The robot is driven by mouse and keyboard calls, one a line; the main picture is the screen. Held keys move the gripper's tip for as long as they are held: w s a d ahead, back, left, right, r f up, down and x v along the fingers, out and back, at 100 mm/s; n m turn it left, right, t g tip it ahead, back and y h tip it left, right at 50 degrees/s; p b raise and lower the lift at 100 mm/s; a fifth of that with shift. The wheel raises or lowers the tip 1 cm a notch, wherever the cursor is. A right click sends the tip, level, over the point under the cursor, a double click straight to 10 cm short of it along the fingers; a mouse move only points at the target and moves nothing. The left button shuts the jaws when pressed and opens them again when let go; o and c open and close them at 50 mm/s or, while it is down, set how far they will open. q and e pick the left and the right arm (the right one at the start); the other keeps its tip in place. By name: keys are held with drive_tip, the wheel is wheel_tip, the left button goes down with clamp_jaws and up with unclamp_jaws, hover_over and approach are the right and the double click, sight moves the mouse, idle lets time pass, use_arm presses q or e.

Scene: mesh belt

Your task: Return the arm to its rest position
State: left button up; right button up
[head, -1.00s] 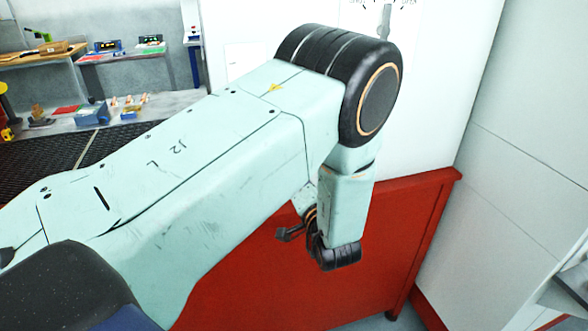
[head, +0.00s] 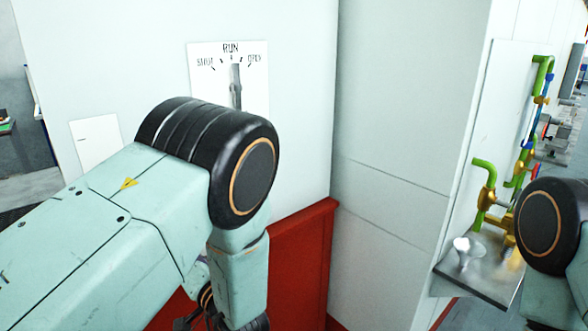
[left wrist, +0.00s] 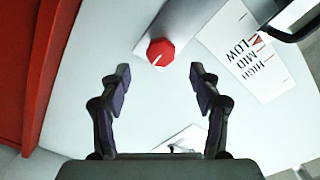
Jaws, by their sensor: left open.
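My left arm (head: 120,215) comes in from the left in the head view, its upper link ending in a black elbow joint, with the forearm hanging down in front of a red cabinet. The left gripper is mostly cut off at the bottom of the head view. In the left wrist view my left gripper (left wrist: 158,85) is open, with nothing between its fingers. Beyond its fingertips is a red knob (left wrist: 160,52) with a white pointer line, apart from the fingers. Part of my right arm (head: 555,230) shows at the right edge of the head view; its gripper is out of view.
A panel (head: 228,75) marked SHUT, RUN and OPEN has an upright lever on the white wall. A LOW, MID, HIGH label (left wrist: 250,55) is beside the knob. The red cabinet (head: 305,260) stands below. Green and yellow pipes (head: 487,190) are above a metal shelf at right.

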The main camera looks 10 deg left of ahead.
use_arm(q)
drive_tip(key=s+d+f+g+h+b, duration=0.2)
drive_tip(key=s+f+h, duration=0.2)
drive_tip(key=f, duration=0.5)
drive_tip(key=s+d+f+g+h+b, duration=0.15)
drive_tip(key=s+f+h, duration=0.3)
drive_tip(key=f, duration=0.55)
drive_tip(key=s+d+f+g+h+b, duration=0.1)
drive_tip(key=s+f+g+b, duration=0.1)
drive_tip(key=s+f, duration=0.4)
drive_tip(key=s+d+f+g+h+b, duration=0.1)
drive_tip(key=s+f+b, duration=0.4)
drive_tip(key=s, duration=0.7)
drive_tip(key=s+d+f+g+h+b, duration=0.2)
drive_tip(key=s+f+g+h+b, duration=0.1)
drive_tip(key=s+f+g, duration=0.2)
drive_tip(key=s+f, duration=0.2)
drive_tip(key=s, duration=0.2)
drive_tip(key=shift+n+b, duration=0.3)
drive_tip(key=shift+b, duration=0.05)
drive_tip(key=shift+c, duration=0.3)
